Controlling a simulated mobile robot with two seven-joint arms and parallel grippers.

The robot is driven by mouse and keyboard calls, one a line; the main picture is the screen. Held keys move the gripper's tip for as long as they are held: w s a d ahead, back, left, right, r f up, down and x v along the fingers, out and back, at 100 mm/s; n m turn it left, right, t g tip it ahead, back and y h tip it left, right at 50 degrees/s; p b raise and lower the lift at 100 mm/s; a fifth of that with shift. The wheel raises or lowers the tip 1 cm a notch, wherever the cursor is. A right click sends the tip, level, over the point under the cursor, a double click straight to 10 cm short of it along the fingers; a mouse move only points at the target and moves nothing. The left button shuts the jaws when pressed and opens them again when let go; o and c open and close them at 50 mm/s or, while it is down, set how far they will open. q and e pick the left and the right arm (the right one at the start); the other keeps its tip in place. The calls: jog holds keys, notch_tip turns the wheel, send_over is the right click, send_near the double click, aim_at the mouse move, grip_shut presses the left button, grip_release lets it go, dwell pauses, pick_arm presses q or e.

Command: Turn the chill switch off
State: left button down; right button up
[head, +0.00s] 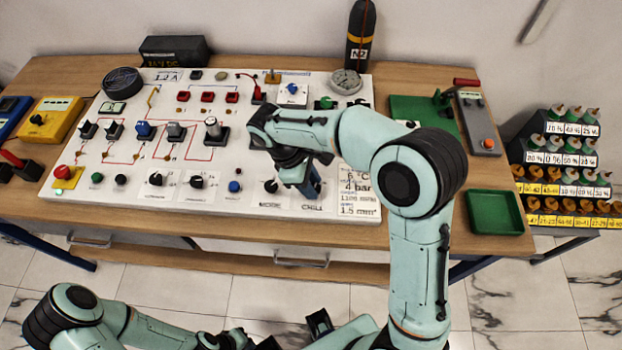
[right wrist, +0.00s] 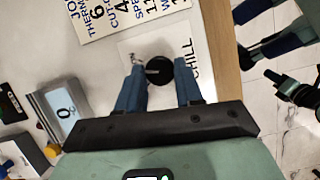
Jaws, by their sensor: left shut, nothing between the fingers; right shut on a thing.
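The chill switch is a round black knob (right wrist: 159,72) with a pale pointer line directed to the left in the right wrist view, on a white plate marked CHILL. My right gripper (right wrist: 160,76) has its blue fingers on either side of the knob and is shut on it. In the head view my right gripper (head: 312,186) reaches down over the front right of the white panel (head: 240,205) and hides the knob. The CHILL label shows just in front of it. My left gripper (head: 318,322) is low at the bottom edge, away from the panel, shut and empty, partly cut off.
Another black knob (head: 270,186) is close to the left of my right gripper. A printed card (head: 357,190) lies to its right. A green tray (head: 495,213) and a bottle rack (head: 565,165) stand further right. The table's front edge is just before the panel.

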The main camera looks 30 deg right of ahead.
jog(key=n, duration=0.2)
jog(key=n+t, duration=0.1)
jog(key=n, duration=0.1)
jog(key=shift+s+a+n+t+h+p, duration=0.1)
jog(key=shift+s+n+t+h+p, duration=0.05)
jog(key=shift+n+t+h+p, duration=0.2)
pick_arm(q)
jog(key=shift+w+r+p, duration=0.3)
jog(key=shift+w+r, duration=0.25)
jog(key=shift+r, duration=0.35)
pick_arm(e)
jog(key=n+t, duration=0.1)
jog(key=n, duration=0.1)
jog(key=n+t, duration=0.1)
jog(key=n, duration=0.2)
jog(key=shift+s+n, duration=0.2)
jog(key=shift+n, duration=0.05)
jog(key=o, duration=1)
jog(key=shift+o, duration=0.2)
jog(key=shift+r, duration=0.1)
pick_arm(q)
jog(key=shift+w+r+p, duration=0.8)
jog(key=shift+r+p, duration=0.1)
jog(key=shift+r, duration=0.25)
pick_arm(e)
jog(key=v, duration=1.3)
jog(key=shift+s, duration=0.15)
